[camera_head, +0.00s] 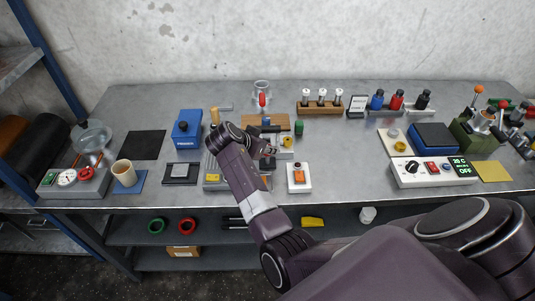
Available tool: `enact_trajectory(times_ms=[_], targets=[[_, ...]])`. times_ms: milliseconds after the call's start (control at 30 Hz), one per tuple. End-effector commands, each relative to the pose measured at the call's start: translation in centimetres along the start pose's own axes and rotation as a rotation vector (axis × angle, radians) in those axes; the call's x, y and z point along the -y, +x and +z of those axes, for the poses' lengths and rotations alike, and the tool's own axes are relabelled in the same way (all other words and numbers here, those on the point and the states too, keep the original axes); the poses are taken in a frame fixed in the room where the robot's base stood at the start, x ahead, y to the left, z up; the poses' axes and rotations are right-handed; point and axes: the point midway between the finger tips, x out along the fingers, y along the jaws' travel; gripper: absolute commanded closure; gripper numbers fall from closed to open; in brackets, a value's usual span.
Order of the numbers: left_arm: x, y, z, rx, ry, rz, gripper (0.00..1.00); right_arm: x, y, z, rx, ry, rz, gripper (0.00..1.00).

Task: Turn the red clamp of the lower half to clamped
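A small upright red piece (262,101) stands at the back middle of the bench, just below a clear or metallic cup (262,87). I cannot tell whether it is the red clamp of the lower half. Another red part (505,104) shows at the far right among metal fittings (484,121) with an orange ball knob, above a green block. My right arm reaches in from the lower right. Its gripper (269,151) is over the middle of the bench, in front of a wooden block with blue parts and apart from both red pieces. Its fingers are too small to read. My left gripper is out of view.
A wooden rack with white-topped vials (320,107) and several coloured bottles (397,101) stand behind. A white box with an orange button (298,176) is near the front edge. A control panel (434,171) is at right. A blue box (187,129) and cup (124,172) are left.

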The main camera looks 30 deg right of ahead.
Motion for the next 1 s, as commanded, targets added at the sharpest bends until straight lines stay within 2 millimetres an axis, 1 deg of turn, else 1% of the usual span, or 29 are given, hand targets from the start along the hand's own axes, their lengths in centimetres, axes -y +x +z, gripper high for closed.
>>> enact_trajectory(times_ms=[33, 300, 833, 867, 1000], targets=[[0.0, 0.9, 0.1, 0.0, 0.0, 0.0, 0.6, 0.2, 0.3, 0.3, 0.002, 0.018, 0.015, 1.0], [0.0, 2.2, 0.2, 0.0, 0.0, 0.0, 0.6, 0.1, 0.1, 0.1, 0.001, 0.082, 0.081, 1.0], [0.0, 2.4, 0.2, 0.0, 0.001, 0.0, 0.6, 0.0, 0.0, 0.0, 0.001, 0.097, 0.097, 1.0], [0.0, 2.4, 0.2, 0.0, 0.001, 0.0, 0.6, 0.0, 0.0, 0.0, 0.001, 0.096, 0.097, 0.75], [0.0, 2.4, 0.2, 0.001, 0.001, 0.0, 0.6, 0.0, 0.0, 0.0, 0.0, 0.096, 0.096, 0.59]])
